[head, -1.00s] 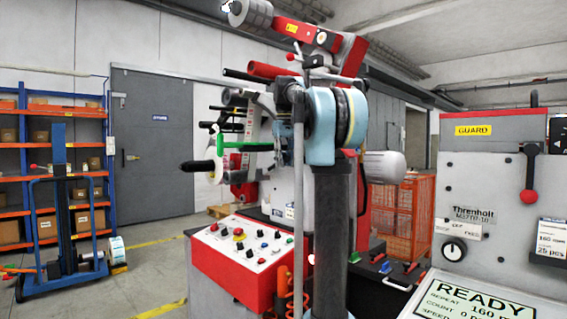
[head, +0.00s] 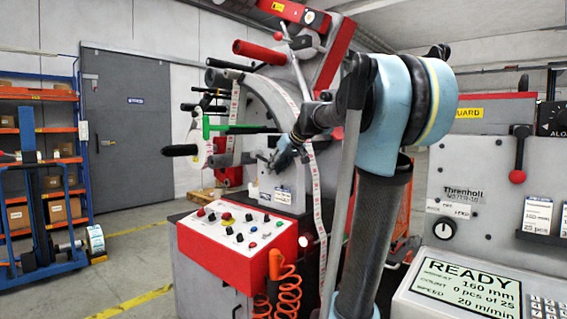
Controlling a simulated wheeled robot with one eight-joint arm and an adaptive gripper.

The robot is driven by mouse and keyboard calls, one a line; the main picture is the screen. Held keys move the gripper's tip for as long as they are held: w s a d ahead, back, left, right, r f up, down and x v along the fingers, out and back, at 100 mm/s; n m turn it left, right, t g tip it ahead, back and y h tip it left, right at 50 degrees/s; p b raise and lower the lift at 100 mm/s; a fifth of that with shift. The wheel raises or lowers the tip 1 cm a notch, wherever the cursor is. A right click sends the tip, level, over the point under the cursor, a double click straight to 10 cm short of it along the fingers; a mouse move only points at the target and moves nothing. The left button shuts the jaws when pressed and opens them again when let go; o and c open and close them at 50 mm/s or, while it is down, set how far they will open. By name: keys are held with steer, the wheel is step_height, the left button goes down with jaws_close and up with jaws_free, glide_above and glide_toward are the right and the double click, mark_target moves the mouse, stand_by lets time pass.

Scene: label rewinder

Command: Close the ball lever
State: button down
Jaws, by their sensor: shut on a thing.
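My gripper (head: 273,160) is at the front of the red and grey rewinder, just above the sloped control box. Its jaws are shut on a small part there; the fingers hide it, and I cannot tell whether it is the ball lever. One red-ball lever (head: 280,36) stands on a thin grey rod at the top of the machine, above and apart from my gripper. Another red-ball lever (head: 517,175) hangs down on the grey panel at the right, far from my gripper.
The red control box (head: 240,235) with knobs is below my gripper. A green bar (head: 235,128) and dark spindles stick out to the left. A white label web (head: 318,205) runs close by. Orange coiled hoses (head: 288,295) hang in front. Open floor lies left.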

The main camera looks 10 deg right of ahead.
steer(key=shift+w+a+f+t+y, duration=0.1)
steer(key=shift+w+f+t+y, duration=0.1)
steer(key=shift+f+t+y, duration=0.6)
steer(key=shift+f, duration=0.2)
steer(key=c, duration=1.5)
jaws_free()
steer(key=shift+o, duration=0.2)
steer(key=v, duration=1.2)
steer(key=shift+w+r, duration=0.15)
steer(key=shift+a, duration=0.15)
